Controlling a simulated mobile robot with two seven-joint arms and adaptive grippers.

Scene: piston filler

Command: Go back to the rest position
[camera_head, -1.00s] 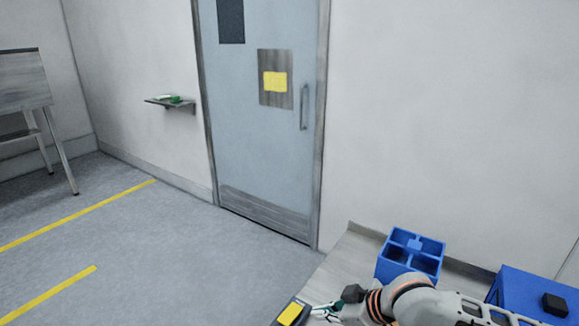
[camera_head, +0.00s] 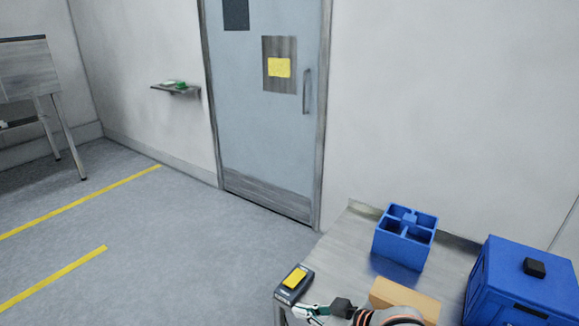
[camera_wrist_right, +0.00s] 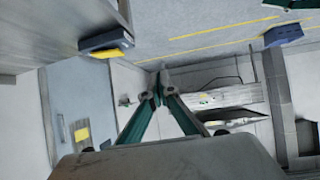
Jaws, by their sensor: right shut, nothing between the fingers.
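My right gripper (camera_head: 308,313) shows at the bottom of the head view, over the near left part of the grey table (camera_head: 341,242). Its fingers are shut with nothing between them. In the right wrist view its green-sided fingers (camera_wrist_right: 160,78) meet at the tips in mid-picture. The gripper is just below the yellow-faced dark device (camera_head: 294,284) in the head view and looks apart from it. My left gripper is not in view.
A blue divided bin (camera_head: 403,252), a tan box (camera_head: 405,296) and a blue case (camera_head: 522,287) with a black handle stand on the table. A door (camera_head: 265,140), a small wall shelf (camera_head: 176,90) and open floor with yellow lines lie beyond.

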